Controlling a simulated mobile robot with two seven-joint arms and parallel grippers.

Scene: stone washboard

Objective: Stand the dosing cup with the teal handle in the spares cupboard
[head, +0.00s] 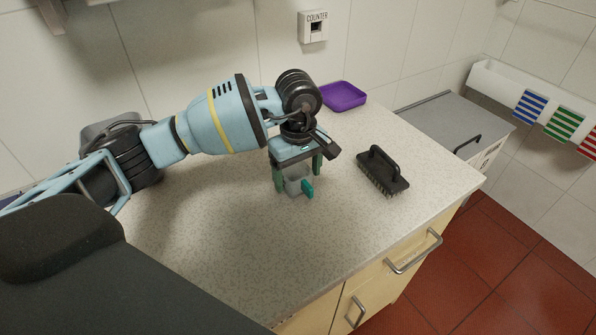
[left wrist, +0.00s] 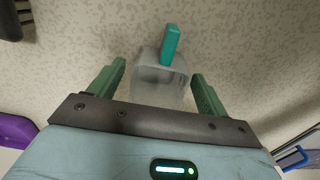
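The dosing cup (head: 293,187) is a small translucent grey cup with a teal handle (head: 308,189). It is on the speckled worktop, and in the left wrist view the cup (left wrist: 158,82) shows between the two green fingers, its handle pointing away from the palm. My left gripper (head: 297,174) is open, pointing down, with a finger on either side of the cup and a small gap seeming to remain at each side. The left gripper also shows in the left wrist view (left wrist: 160,72). My right gripper is not in view. I cannot tell which cupboard is the spares cupboard.
A black-handled brush (head: 384,172) lies right of the cup. A purple tray (head: 343,96) is at the back by the tiled wall. Cream fronts with metal handles (head: 413,252) are below the worktop (head: 230,240). A grey-topped cabinet (head: 450,122) stands at the right. The front worktop is clear.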

